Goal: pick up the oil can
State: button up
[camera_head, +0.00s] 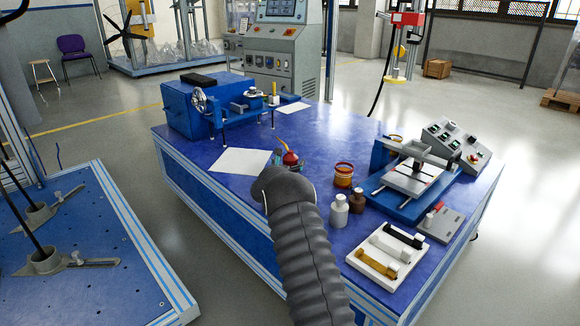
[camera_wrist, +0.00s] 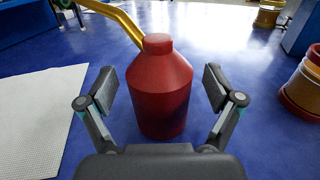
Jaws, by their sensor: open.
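The oil can (camera_wrist: 159,92) is a red bottle with a red cap and a long yellow spout pointing up to the left. It stands upright on the blue table. In the wrist view my gripper (camera_wrist: 167,85) is open, with one finger on each side of the can and a visible gap on both sides. In the head view only the upper part of the oil can (camera_head: 290,158) shows; my dark arm hides the rest.
A white sheet (camera_head: 240,161) lies left of the can. An amber-and-red container (camera_head: 344,175), a white bottle (camera_head: 339,211) and a brown bottle (camera_head: 357,201) stand to its right. A blue machine (camera_head: 190,105) is behind left, and a blue-based test device (camera_head: 410,185) is farther right.

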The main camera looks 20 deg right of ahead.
jog(key=shift+w+d, duration=0.1)
jog(key=shift+r, duration=0.1)
jog(key=c, duration=1.7)
